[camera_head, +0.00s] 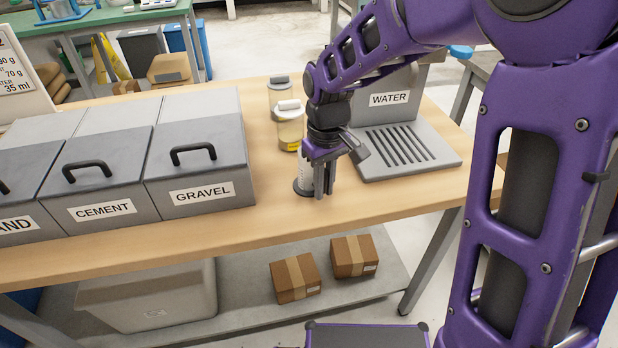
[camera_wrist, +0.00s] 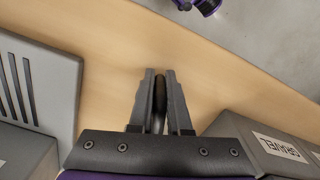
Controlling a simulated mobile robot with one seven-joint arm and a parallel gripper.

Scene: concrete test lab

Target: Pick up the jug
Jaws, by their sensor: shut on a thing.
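The jug (camera_head: 303,181) is a pale, upright vessel with dark markings and a dark base, at the middle of the wooden table in the head view. My gripper (camera_head: 325,190) hangs fingers-down over its right side and hides much of it. In the wrist view my gripper (camera_wrist: 160,78) has its two fingers close together on a narrow dark piece that looks like the jug's handle (camera_wrist: 160,95). The rest of the jug is hidden there. The base appears at or very near the tabletop; I cannot tell whether it touches.
The water dispenser (camera_head: 408,148) with its slotted tray stands close on the right. The gravel bin (camera_head: 203,150) and cement bin (camera_head: 98,170) stand left. A yellowish jar with a pale lid (camera_head: 290,128) and another jar (camera_head: 279,90) stand behind. The table's front strip (camera_head: 260,238) is clear.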

